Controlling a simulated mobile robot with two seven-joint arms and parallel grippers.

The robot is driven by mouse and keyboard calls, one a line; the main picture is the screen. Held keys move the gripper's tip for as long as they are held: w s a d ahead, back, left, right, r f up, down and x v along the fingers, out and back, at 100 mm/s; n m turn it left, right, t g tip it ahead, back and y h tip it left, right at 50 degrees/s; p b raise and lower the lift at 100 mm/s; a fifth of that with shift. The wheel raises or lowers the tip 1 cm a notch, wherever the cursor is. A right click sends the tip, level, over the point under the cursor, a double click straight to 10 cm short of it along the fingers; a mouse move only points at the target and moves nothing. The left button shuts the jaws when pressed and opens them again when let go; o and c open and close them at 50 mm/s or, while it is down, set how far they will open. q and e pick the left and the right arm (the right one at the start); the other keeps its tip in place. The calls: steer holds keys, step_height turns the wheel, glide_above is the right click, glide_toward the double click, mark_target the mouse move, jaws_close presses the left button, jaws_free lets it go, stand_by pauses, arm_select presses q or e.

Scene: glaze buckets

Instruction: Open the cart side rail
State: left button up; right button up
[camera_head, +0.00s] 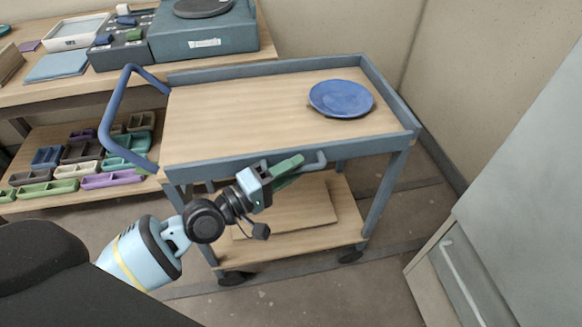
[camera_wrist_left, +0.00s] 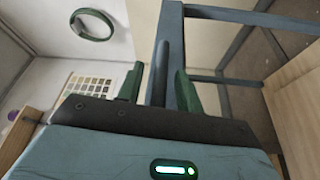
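The wooden-topped cart (camera_head: 250,115) stands in the middle of the head view. Its blue-grey front side rail (camera_head: 225,164) is upright along the near edge. A grey bar handle (camera_head: 316,163) sticks out from the rail's right half. My left gripper (camera_head: 288,168) is at this handle, its green fingers pointing right. In the left wrist view, the fingers of my left gripper (camera_wrist_left: 160,88) stand apart, one on each side of a dark bar (camera_wrist_left: 162,70), with gaps beside it. My right gripper is in neither view.
A blue plate (camera_head: 341,98) lies on the cart's top at the back right. A workbench (camera_head: 85,85) with boxes and trays is at the left. A grey cabinet (camera_head: 525,190) stands at the right. Bare floor lies between cart and cabinet.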

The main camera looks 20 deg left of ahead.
arm_select(q)
steer(key=shift+w+d, duration=0.1)
steer(key=shift+w, duration=0.05)
steer(key=shift+c, duration=0.4)
jaws_close()
steer(key=shift+f, duration=0.1)
